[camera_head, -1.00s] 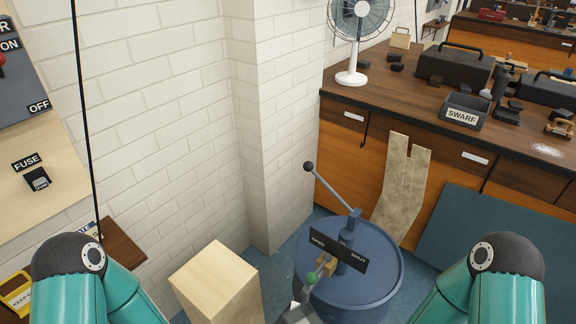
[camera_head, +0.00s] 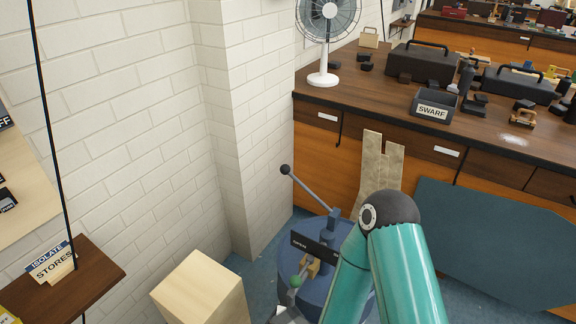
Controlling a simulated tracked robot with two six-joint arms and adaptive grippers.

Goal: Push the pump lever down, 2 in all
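The pump lever (camera_head: 305,188) is a thin grey rod with a dark ball at its upper left end. It slants up from the pump on a blue drum (camera_head: 313,222). The lever is raised and nothing touches it. A black OPEN/SHUT plate (camera_head: 302,243) and a small green knob (camera_head: 295,281) sit on the drum's top. My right arm's teal links cover the drum's right side and part of the plate.
A pale wooden block (camera_head: 200,285) stands left of the drum. A small brown shelf (camera_head: 95,275) is at lower left. A white brick wall corner (camera_head: 215,130) rises behind. A workbench (camera_head: 480,130) with a fan (camera_head: 328,15) and SWARF bin (camera_head: 432,107) stands behind right.

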